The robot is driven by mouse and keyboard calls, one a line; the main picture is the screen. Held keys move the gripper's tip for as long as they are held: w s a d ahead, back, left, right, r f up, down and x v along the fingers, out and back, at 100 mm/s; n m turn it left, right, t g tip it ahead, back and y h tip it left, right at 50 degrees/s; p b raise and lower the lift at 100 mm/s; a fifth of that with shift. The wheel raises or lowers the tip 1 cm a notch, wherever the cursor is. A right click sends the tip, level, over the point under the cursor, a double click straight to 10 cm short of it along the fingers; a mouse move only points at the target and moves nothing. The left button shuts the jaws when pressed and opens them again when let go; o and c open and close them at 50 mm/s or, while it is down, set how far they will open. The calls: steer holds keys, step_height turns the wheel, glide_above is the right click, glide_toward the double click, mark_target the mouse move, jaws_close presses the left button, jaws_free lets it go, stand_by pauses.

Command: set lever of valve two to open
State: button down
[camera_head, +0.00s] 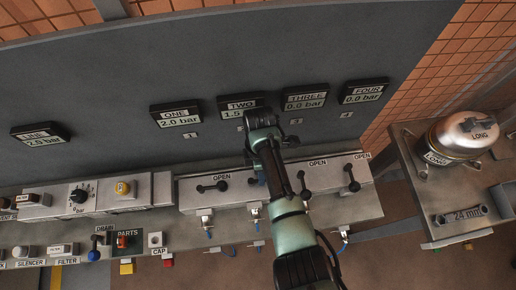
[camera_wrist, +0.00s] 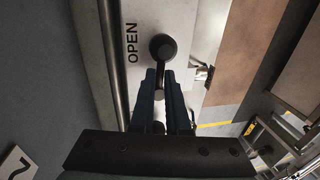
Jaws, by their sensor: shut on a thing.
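The valve two lever shows in the wrist view as a black knob (camera_wrist: 163,47) on a short arm that runs between my fingers. My gripper (camera_wrist: 164,80) is shut on this lever, with its blue fingers either side of the arm. The OPEN label (camera_wrist: 131,42) is beside the knob, to its left. In the head view my arm covers most of valve two; a bit of my gripper (camera_head: 262,178) shows blue beside it. The TWO display (camera_head: 240,107) reads 1.5 and is partly covered by my arm.
The valve one lever (camera_head: 212,187) lies sideways. The valve three lever (camera_head: 304,185) and valve four lever (camera_head: 352,178) stand close on the right. The ONE display (camera_head: 176,116) reads 2.0 bar; THREE (camera_head: 304,100) and FOUR (camera_head: 363,92) read 0.0. A side table (camera_head: 420,205) stands right.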

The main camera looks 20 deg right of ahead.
stand_by(0.5)
steer(key=c, duration=0.9)
jaws_free()
steer(key=shift+r, duration=0.1)
steer(key=r, duration=0.4)
steer(key=w+r, duration=0.1)
steer(key=r, duration=0.3)
steer(key=w+r, duration=0.1)
steer(key=r, duration=0.3)
steer(key=shift+w+d+r+p, duration=0.25)
steer(key=shift+d+r+p, duration=0.05)
steer(key=shift+p, duration=0.05)
